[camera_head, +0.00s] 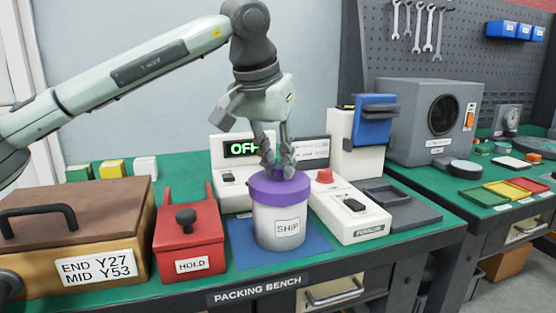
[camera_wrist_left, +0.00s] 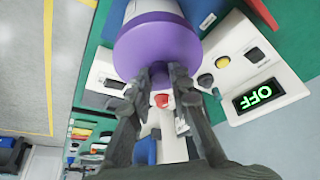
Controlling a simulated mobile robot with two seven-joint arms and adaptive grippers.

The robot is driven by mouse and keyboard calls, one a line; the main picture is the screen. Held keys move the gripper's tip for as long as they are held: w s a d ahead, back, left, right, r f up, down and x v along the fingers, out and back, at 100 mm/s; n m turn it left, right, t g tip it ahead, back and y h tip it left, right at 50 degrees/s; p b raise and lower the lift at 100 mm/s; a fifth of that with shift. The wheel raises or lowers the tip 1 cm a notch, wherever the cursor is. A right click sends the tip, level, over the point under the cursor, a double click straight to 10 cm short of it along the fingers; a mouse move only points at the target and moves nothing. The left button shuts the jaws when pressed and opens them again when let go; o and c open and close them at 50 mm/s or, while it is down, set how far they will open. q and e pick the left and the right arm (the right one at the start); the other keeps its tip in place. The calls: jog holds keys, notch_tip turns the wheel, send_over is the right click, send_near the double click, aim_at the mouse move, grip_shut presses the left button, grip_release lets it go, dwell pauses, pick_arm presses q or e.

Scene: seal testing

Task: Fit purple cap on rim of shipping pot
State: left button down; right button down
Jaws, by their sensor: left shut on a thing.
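The shipping pot (camera_head: 279,228), a white cylinder labelled SHIP, stands upright on a blue mat (camera_head: 240,256) on the packing bench. The purple cap (camera_head: 279,190) sits at the top of the pot and looks about level; whether it is fully seated on the rim I cannot tell. My left gripper (camera_head: 278,172) comes from above with its fingers at the top of the cap and is shut on it. In the left wrist view the fingers meet the purple cap (camera_wrist_left: 155,45), with the pot behind it. My right gripper is not in view.
A red HOLD box (camera_head: 190,238) and a brown-lidded case (camera_head: 75,235) stand left of the pot. A white device with a red button (camera_head: 345,208) is close on the right. A display reading OFF (camera_head: 243,149) stands behind.

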aim_at(278, 169)
pick_arm(q)
jog(key=shift+f+b, duration=0.45)
jog(key=shift+f, duration=0.35)
jog(key=c, duration=1.3)
grip_release()
notch_tip(278, 169, up, 7)
jog(key=p, duration=0.6)
jog(key=shift+r, duration=0.1)
